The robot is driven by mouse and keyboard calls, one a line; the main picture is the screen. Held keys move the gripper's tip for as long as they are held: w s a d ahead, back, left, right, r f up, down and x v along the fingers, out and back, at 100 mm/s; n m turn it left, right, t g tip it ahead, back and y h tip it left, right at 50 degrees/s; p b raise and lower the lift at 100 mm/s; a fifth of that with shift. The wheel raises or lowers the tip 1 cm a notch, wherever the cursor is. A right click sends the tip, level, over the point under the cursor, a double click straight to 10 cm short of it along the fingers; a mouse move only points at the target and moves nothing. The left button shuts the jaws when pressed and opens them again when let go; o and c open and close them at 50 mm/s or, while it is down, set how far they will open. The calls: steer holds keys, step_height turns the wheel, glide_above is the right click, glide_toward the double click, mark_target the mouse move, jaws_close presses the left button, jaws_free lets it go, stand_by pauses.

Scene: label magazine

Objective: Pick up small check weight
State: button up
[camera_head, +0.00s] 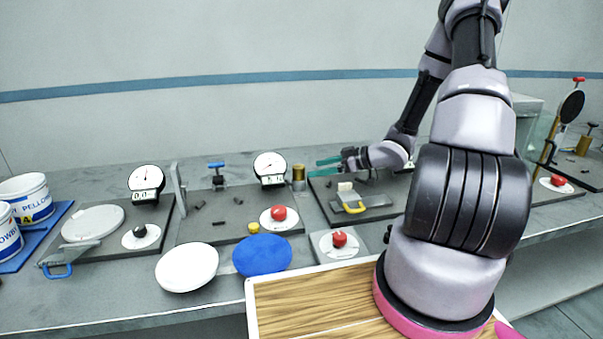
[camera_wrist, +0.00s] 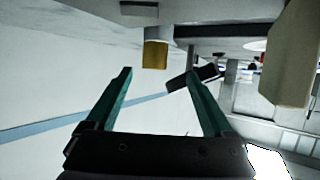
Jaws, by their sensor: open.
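A brass cylinder, seemingly a check weight (camera_head: 298,172), stands upright near the back of the bench, right of a dial gauge. A shorter yellow-brass disc (camera_head: 254,228) sits at the front of the middle dark plate; I cannot tell which is the small check weight. My gripper (camera_head: 325,167) is open, with teal fingers pointing left at the taller cylinder. In the wrist view, which looks upside down, the cylinder (camera_wrist: 155,55) lies ahead, in line with the gap between the fingertips (camera_wrist: 160,73). Nothing is between the fingers.
Dial gauges (camera_head: 269,166) (camera_head: 146,178) stand on dark plates. A small cream block (camera_head: 345,187) and a yellow-handled tool (camera_head: 354,207) are below my gripper. White (camera_head: 187,268) and blue (camera_head: 262,256) discs lie at the front. Tubs (camera_head: 25,197) stand at the left.

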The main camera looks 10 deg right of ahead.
mark_target(298, 171)
steer(key=x, duration=0.8)
steer(key=shift+w, duration=0.4)
jaws_close()
